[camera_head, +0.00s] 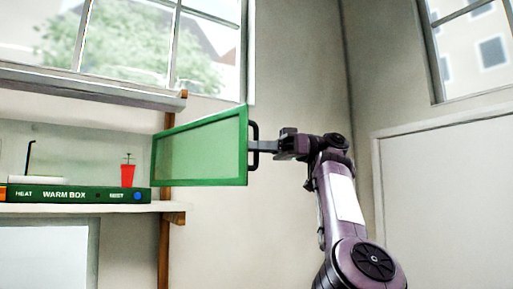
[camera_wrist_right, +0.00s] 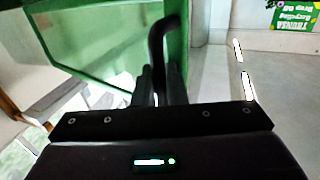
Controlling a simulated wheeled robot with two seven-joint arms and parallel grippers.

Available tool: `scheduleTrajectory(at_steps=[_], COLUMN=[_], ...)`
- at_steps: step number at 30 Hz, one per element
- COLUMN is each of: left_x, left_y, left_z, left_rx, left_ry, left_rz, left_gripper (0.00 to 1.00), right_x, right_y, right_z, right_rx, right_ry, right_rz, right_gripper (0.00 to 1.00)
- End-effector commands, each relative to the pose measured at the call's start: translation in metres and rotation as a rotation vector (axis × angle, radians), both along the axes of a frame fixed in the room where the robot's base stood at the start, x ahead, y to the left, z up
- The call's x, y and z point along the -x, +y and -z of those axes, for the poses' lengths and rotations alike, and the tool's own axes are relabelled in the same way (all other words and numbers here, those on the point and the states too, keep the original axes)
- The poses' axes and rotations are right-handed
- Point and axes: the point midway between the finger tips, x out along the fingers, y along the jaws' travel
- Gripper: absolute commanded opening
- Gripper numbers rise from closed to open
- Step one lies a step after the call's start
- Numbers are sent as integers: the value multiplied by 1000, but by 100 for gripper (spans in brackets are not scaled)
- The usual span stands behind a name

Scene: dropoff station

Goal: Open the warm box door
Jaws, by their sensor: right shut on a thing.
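The warm box (camera_head: 80,194) sits on a shelf at the left of the head view, its green base strip lettered "HEAT", "WARM BOX". Its green-framed door (camera_head: 200,149) stands swung out to the right, away from the box front. A black bar handle (camera_head: 254,146) is on the door's right edge. My right gripper (camera_head: 262,147) is shut on this handle. In the right wrist view the fingers (camera_wrist_right: 160,88) close around the dark handle (camera_wrist_right: 160,45), with the green door (camera_wrist_right: 105,40) beside it. My left gripper is not in view.
A red bottle-like item (camera_head: 128,174) stands inside the box. The shelf (camera_head: 100,208) has a wooden post (camera_head: 165,245) at its right end. Windows are above. The wall right of the door is bare. A green sign (camera_wrist_right: 293,15) shows in the wrist view.

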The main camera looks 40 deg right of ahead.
Motion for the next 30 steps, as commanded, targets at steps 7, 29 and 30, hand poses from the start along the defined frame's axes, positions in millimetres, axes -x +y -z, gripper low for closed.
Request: scheduleTrajectory(at_steps=[7,29,30], left_x=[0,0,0], left_y=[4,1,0], left_z=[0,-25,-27], left_rx=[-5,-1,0], left_ry=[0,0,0], left_rz=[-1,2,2], left_gripper=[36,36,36], right_x=[0,33,34], right_y=[1,-58,-61], right_z=[0,-3,-3], right_rx=[2,0,1], right_ry=[2,1,2], right_rz=[-1,1,1], right_gripper=[14,16,16])
